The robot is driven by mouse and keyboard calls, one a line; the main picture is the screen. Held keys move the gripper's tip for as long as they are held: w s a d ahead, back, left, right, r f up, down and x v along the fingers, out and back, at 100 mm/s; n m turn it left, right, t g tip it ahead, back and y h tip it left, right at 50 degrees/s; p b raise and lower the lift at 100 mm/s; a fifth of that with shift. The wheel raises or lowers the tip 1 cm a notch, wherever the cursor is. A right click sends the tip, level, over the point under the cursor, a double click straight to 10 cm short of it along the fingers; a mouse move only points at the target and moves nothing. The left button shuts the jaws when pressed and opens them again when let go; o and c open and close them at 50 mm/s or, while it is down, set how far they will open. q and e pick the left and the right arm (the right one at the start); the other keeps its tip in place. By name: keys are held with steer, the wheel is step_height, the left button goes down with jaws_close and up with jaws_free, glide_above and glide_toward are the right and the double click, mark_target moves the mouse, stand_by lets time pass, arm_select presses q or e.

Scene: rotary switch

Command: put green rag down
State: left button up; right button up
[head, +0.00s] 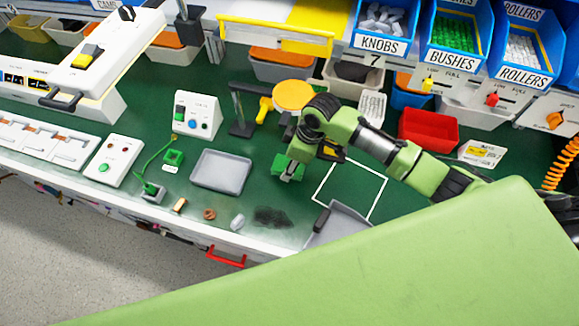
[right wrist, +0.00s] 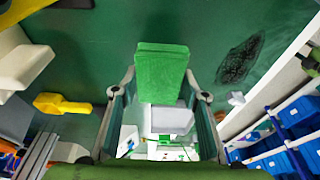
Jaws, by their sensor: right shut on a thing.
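The green rag (head: 285,172) is a folded bright green block at the tip of my right arm in the head view. My right gripper (head: 291,160) is shut on it. In the right wrist view the rag (right wrist: 161,70) sits between the two fingertips of the right gripper (right wrist: 160,85). It is over the green bench top, between the grey tray and the white outlined square; I cannot tell how high it is or whether it touches the bench. My left gripper is not in view.
The grey tray (head: 221,171) is left of the rag. The white outlined square (head: 333,203) on the bench looks empty. A dark smudge (head: 272,217) and a dustpan (head: 340,222) lie nearer the front edge. A red bin (head: 428,130) stands at right.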

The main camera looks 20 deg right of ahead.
mark_target(300, 165)
steer(key=shift+w+f, duration=0.6)
steer(key=shift+f, duration=0.05)
step_height(300, 165, down, 3)
steer(key=shift+s+r, duration=0.1)
steer(key=shift+f, duration=0.35)
steer(key=o, duration=1)
steer(key=shift+r, duration=0.3)
steer(key=b+v, duration=0.1)
steer(key=v, duration=1.1)
steer(key=shift+d, duration=0.1)
